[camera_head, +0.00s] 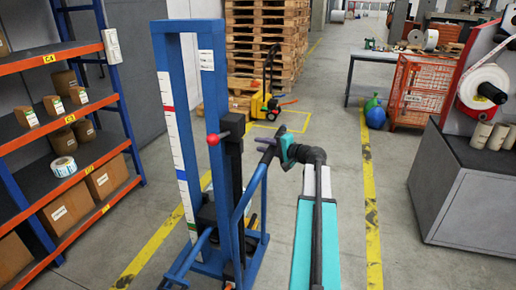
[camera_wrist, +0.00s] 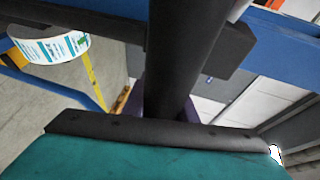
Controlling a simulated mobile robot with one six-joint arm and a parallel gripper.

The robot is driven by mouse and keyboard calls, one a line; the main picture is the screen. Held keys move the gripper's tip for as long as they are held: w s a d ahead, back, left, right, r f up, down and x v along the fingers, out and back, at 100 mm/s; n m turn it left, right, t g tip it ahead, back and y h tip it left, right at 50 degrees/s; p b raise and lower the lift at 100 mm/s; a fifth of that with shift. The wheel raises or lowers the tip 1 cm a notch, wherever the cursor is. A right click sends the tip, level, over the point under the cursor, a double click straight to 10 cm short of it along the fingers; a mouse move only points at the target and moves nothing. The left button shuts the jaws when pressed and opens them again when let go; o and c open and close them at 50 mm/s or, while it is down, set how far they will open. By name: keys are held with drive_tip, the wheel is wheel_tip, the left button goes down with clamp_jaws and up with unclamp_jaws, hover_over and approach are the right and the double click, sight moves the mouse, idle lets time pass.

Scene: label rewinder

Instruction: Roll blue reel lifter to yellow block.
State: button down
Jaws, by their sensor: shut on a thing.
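The blue reel lifter (camera_head: 217,120) stands upright just ahead, left of centre in the head view. It has a tall blue frame, a white scale strip and a red knob lever. My gripper (camera_head: 273,146) is shut on the lifter's handle at its right side. In the wrist view a dark handle bar (camera_wrist: 180,60) runs up from my gripper's teal body; the fingertips are not clear there. I cannot make out a separate yellow block; a yellow pallet truck (camera_head: 264,104) stands farther back.
An orange shelf rack (camera_head: 60,140) with boxes and rolls stands close on the left. Pallets (camera_head: 268,40) are stacked behind. On the right are a grey machine (camera_head: 465,190), an orange wire cage (camera_head: 420,88) and a table (camera_head: 378,56). Clear floor (camera_head: 330,120) lies between yellow lines.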

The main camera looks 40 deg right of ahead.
drive_tip(key=shift+w+a+r, duration=0.1)
drive_tip(key=shift+w+r, duration=0.1)
drive_tip(key=shift+r, duration=0.15)
drive_tip(key=c, duration=1.5)
unclamp_jaws()
drive_tip(key=shift+a, duration=0.1)
drive_tip(key=shift+o, duration=0.2)
drive_tip(key=shift+f, duration=0.15)
drive_tip(key=shift+s, duration=0.1)
drive_tip(key=b+v, duration=0.2)
drive_tip(key=v, duration=1.1)
drive_tip(key=shift+s, duration=0.3)
